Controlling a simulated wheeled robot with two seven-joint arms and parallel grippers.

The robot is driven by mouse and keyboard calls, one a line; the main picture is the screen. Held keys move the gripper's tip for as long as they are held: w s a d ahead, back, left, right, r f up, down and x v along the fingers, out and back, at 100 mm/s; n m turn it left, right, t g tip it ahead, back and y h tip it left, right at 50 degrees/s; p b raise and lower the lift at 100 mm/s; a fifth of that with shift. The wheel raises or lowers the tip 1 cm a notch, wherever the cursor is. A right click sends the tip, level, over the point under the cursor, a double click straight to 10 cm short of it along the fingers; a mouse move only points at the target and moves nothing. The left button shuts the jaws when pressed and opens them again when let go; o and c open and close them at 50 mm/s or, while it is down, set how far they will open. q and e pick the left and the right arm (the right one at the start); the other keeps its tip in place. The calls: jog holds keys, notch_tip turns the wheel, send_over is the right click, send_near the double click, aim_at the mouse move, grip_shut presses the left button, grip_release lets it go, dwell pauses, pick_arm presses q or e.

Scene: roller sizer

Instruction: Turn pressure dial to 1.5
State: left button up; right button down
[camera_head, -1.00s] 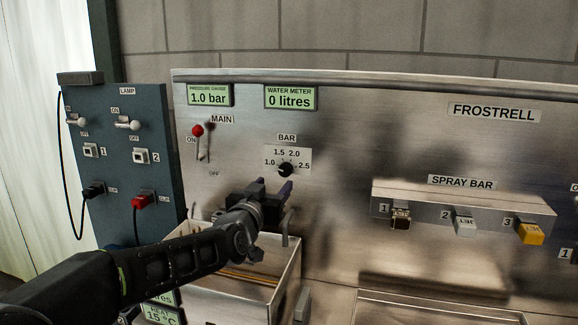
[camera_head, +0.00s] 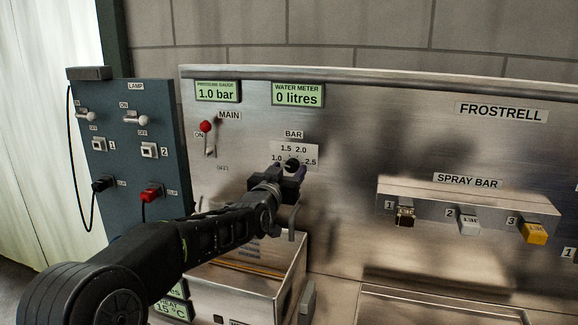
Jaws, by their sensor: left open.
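The pressure dial (camera_head: 291,163) is a small black knob under the BAR label, on a white plate marked 1.0, 1.5, 2.0 and 2.5. Its lower part is partly hidden by my gripper, and I cannot tell where its pointer stands. The pressure gauge display (camera_head: 217,92) reads 1.0 bar. My left gripper (camera_head: 289,174) is open, with its fingers just below and around the dial's lower edge. I cannot tell whether they touch it. My right gripper is not in view.
The red-knobbed MAIN lever (camera_head: 206,128) is left of the dial. A water meter display (camera_head: 297,95) reads 0 litres. An open metal box (camera_head: 298,262) stands below my left gripper. The spray bar (camera_head: 466,202) juts out to the right. The panel between dial and spray bar is clear.

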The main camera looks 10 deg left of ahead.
pick_arm(q)
jog(key=shift+w, duration=0.45)
jog(key=shift+c, duration=0.3)
grip_shut()
